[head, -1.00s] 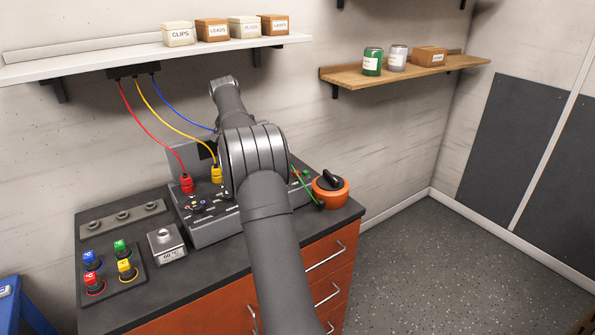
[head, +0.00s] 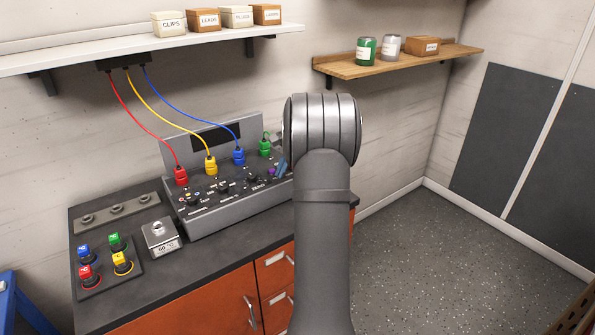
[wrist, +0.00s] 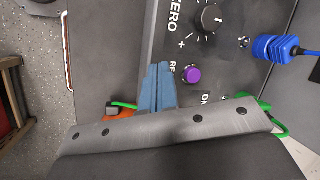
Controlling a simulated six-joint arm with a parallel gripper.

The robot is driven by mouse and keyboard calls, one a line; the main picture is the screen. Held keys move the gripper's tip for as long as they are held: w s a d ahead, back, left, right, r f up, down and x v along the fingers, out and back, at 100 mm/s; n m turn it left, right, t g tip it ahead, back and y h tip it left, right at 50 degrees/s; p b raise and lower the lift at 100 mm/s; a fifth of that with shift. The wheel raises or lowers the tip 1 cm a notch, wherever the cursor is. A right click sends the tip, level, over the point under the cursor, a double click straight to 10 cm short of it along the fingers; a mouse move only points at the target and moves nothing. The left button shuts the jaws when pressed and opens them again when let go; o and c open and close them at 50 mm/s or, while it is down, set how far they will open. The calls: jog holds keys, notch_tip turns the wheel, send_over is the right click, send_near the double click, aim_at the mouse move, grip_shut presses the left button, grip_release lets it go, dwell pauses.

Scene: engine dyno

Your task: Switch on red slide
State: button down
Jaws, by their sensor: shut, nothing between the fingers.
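The red slide cannot be made out in either view now. In the wrist view, the lettering "ON" (wrist: 207,98) on the console shows beside my gripper, and my gripper's body covers the panel below it. My gripper (wrist: 160,68) is shut and empty, its blue fingers over the panel edge beside a purple button (wrist: 191,75). In the head view my gripper (head: 281,167) shows at the right end of the grey console (head: 215,215), partly hidden by my arm.
Red (head: 181,176), yellow (head: 210,166), blue (head: 239,157) and green (head: 265,148) plugs stand along the console's back. A black dial (wrist: 207,18) is near the purple button. An orange part (wrist: 120,113) shows partly behind my gripper. Coloured buttons sit at the bench's left.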

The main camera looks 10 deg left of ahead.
jog(key=s+d+f+m+t+y, duration=0.25)
jog(key=s+m+y, duration=0.35)
jog(key=m+y, duration=0.3)
jog(key=d+m+t, duration=1.1)
jog(key=m, duration=0.3)
jog(key=shift+w+d+f+h, duration=0.15)
jog(key=shift+w+d+h, duration=0.05)
jog(key=shift+d+h, duration=0.1)
jog(key=shift+a+t, duration=0.1)
jog(key=shift+t, duration=0.15)
jog(key=x, duration=1.4)
jog(key=shift+f, duration=0.1)
